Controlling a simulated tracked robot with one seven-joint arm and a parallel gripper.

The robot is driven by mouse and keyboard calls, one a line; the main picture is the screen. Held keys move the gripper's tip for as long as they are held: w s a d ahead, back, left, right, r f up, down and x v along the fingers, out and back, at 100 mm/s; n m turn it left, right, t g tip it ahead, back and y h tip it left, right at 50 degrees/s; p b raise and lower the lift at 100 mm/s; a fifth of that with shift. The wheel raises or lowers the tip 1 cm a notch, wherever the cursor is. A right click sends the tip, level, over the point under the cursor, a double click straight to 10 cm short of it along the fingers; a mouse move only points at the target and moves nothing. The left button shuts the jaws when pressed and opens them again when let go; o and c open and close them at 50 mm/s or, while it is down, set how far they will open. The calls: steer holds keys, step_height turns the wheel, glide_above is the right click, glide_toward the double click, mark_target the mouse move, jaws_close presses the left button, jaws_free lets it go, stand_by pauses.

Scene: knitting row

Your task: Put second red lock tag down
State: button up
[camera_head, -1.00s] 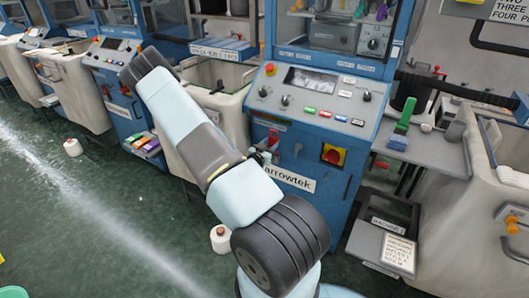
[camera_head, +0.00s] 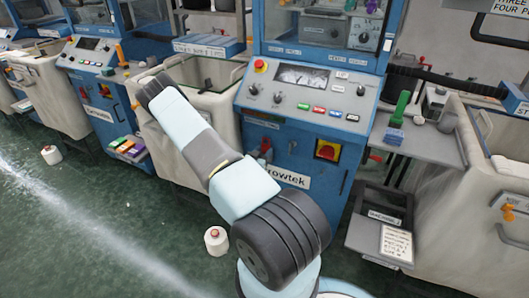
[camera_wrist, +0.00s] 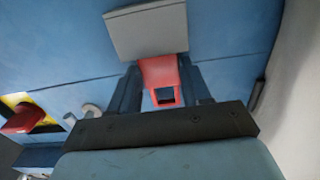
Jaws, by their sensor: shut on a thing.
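In the wrist view my gripper (camera_wrist: 162,92) is shut on a red lock tag (camera_wrist: 160,72), a red piece with a dark square opening. It is held between the two dark fingers, in front of a blue machine face (camera_wrist: 235,40). A grey plate (camera_wrist: 147,32) lies just beyond the tag; I cannot tell whether they touch.
A red knob on a yellow plate (camera_head: 327,150) sits on the machine front, also in the wrist view (camera_wrist: 22,120). A pale bin (camera_head: 190,117) stands left of the machine. A white cone (camera_head: 216,241) stands on the floor near my base. Open green floor lies at left.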

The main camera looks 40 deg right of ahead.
steer(key=shift+f, duration=0.15)
steer(key=o, duration=1)
steer(key=v, duration=1.2)
